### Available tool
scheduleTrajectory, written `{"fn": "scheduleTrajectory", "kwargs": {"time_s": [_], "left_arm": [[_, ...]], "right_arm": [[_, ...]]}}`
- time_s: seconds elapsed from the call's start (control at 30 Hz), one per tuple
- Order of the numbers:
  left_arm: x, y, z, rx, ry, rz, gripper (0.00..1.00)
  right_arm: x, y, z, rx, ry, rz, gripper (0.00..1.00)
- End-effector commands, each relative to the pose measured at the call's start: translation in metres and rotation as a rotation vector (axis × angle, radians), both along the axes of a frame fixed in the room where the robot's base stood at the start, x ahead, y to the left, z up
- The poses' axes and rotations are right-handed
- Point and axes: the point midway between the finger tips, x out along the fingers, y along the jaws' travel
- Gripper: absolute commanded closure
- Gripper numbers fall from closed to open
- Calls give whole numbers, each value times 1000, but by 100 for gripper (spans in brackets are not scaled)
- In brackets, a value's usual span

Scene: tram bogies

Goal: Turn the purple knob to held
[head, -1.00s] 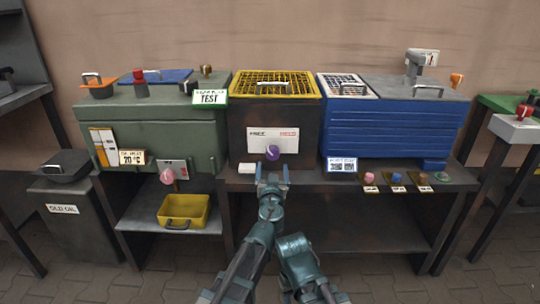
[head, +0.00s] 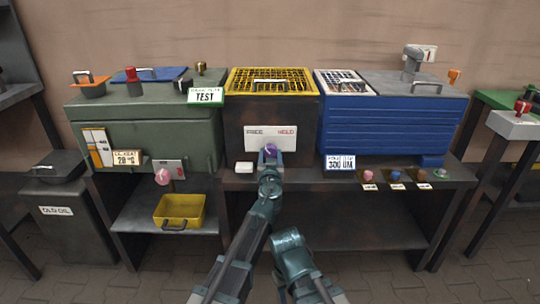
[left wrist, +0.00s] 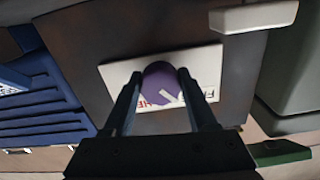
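The purple knob (head: 271,149) sits on a white plate (head: 284,133) on the dark box's front. The plate reads FREE on the left and HELD on the right. My left gripper (head: 270,154) is at the knob. In the left wrist view, the knob (left wrist: 159,82) lies between the two fingers of my left gripper (left wrist: 159,78), with a slight gap at one side; firm contact cannot be told. There the plate appears upside down, and a white mark on the knob's lower right points towards the FREE side. My right gripper is not in view.
A yellow grate (head: 272,81) tops the dark box. A small white block (head: 244,167) lies on the shelf left of my gripper. A green chest (head: 150,130) stands left and a blue ribbed box (head: 385,130) right. Small coloured knobs (head: 395,176) line the shelf's right front.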

Motion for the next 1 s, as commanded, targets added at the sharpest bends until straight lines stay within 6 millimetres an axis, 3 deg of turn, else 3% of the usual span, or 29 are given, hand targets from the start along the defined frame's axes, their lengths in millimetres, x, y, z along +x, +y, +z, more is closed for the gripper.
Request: {"fn": "scheduleTrajectory", "kwargs": {"time_s": [0.03,0.2,0.23,0.57,1.0], "left_arm": [[0,0,0,0,0,0,66],[0,0,0,0,0,0,97],[0,0,0,0,0,0,98],[0,1,0,73,0,1,98],[0,2,1,447,0,0,98]], "right_arm": [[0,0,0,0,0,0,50],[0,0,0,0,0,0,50],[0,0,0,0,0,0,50],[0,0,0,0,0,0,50],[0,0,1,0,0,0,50]]}}
